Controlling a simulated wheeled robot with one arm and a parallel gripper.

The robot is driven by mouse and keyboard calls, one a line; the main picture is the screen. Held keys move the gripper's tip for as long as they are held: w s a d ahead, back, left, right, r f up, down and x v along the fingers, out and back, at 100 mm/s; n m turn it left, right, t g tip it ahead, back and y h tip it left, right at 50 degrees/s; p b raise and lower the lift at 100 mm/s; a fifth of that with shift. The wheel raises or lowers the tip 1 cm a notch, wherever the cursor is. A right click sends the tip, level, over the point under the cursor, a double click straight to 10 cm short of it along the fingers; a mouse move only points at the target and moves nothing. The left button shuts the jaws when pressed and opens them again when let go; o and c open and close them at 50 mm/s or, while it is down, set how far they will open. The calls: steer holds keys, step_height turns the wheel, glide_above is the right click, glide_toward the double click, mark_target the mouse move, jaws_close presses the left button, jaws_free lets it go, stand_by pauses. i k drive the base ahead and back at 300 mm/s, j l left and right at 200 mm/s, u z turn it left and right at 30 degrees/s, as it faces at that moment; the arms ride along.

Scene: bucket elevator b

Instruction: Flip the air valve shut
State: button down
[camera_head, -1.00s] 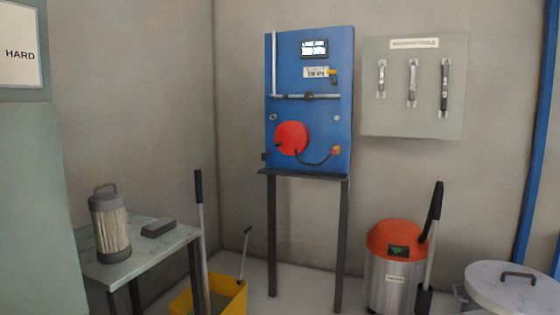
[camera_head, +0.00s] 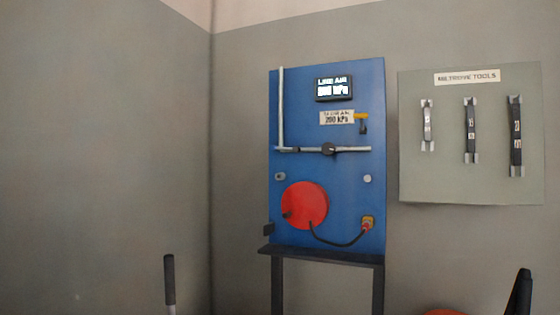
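A blue panel (camera_head: 300,105) stands upright against the wall on a dark stand. A pale pipe (camera_head: 281,105) runs down its left side and meets a horizontal pipe (camera_head: 300,149). A dark round fitting (camera_head: 329,149) sits midway on the horizontal pipe. Above it, at right, is a small yellow handle (camera_head: 361,116) on a dark body, set crosswise; I cannot tell for certain which fitting is the air valve. A lit display (camera_head: 333,87) reads "LINE AIR" and seems to show a kPa figure. My gripper is not in view.
A red disc (camera_head: 304,205) and a black hose (camera_head: 338,242) are on the panel's lower part, above a dark shelf (camera_head: 320,256). A tool board (camera_head: 470,190) hangs at right. A dark handle (camera_head: 169,280) rises at lower left.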

mark_target(296, 149)
steer(key=i+z, duration=0.15)
steer(key=i, duration=0.95)
